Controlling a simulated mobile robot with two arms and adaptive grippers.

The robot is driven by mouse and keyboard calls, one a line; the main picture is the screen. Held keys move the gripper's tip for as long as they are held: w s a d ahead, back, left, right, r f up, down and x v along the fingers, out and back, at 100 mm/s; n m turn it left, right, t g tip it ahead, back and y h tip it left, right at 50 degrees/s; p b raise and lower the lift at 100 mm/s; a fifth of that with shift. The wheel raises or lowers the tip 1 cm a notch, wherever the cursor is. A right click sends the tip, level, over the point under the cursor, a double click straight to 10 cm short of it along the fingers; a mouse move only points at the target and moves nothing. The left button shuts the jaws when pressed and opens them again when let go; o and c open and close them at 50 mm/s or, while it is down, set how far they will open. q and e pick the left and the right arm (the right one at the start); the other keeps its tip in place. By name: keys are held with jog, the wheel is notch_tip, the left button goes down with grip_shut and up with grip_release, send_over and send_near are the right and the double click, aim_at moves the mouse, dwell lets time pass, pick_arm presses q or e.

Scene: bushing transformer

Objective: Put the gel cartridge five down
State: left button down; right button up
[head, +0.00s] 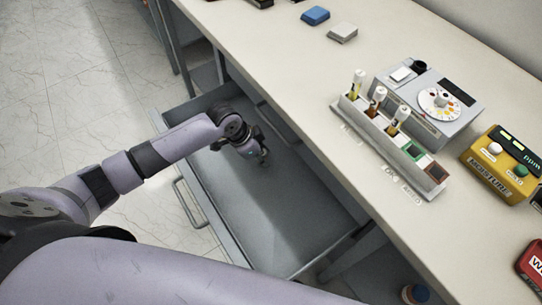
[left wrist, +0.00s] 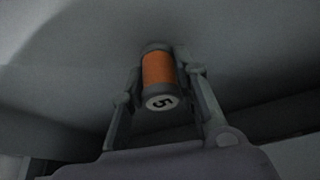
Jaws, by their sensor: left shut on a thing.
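The gel cartridge five (left wrist: 158,70) is a small cylinder with an orange band and a pale end marked 5. In the left wrist view it sits between the two fingers of my left gripper (left wrist: 165,85), which is shut on it. In the head view my left gripper (head: 263,158) reaches down inside the open grey drawer (head: 290,205), near its floor. The cartridge is hidden there, and I cannot tell whether it touches the drawer floor. My right gripper is not in view.
The bench (head: 300,60) runs above the drawer. On it stand a rack of vials (head: 395,150), a grey dial device (head: 435,105), a yellow moisture meter (head: 495,165), a red device (head: 532,265), and blue (head: 315,15) and white (head: 343,33) blocks. The visible drawer floor is mostly clear.

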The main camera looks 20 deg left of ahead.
aim_at(276, 162)
pick_arm(q)
jog(key=shift+w+d+f, duration=0.9)
jog(key=shift+d+f, duration=0.2)
jog(key=shift+d, duration=0.1)
jog(key=c, duration=1.2)
grip_release()
jog(key=shift+f, duration=0.15)
jog(key=shift+c, duration=0.2)
jog(key=p+v, duration=0.1)
jog(key=v, duration=1.1)
jog(key=shift+s, duration=0.1)
